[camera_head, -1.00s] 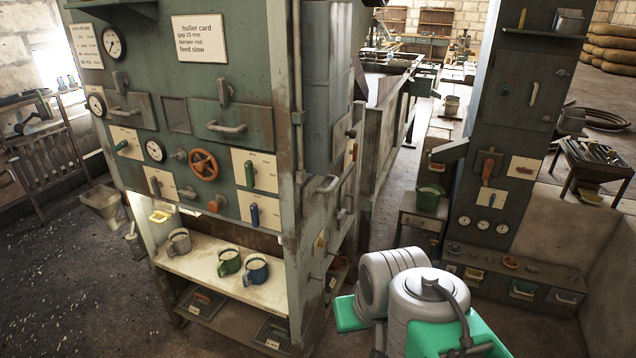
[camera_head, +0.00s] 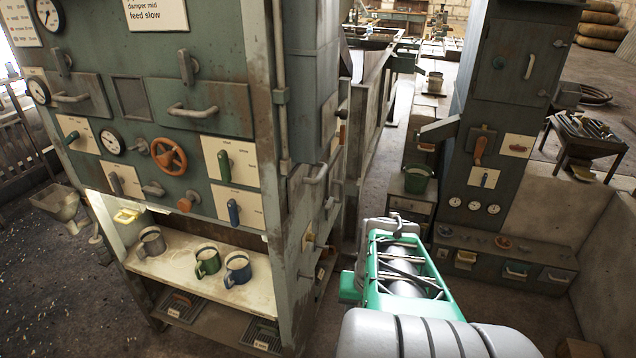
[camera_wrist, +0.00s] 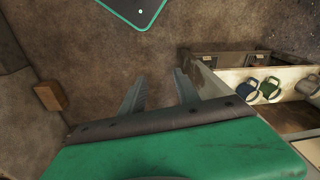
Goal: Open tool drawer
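No drawer's label can be read as the tool drawer. Drawer fronts with bar handles show on the green machine cabinet at the left: a wide one (camera_head: 205,108) and one further left (camera_head: 75,98). All look shut. My gripper cannot be made out in the head view.
Several mugs, including a blue one (camera_head: 237,268), stand on the cabinet's shelf (camera_head: 170,265). A green bucket (camera_head: 416,180) stands on a small stand between the machines. A wooden block (camera_wrist: 48,96) lies on the floor.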

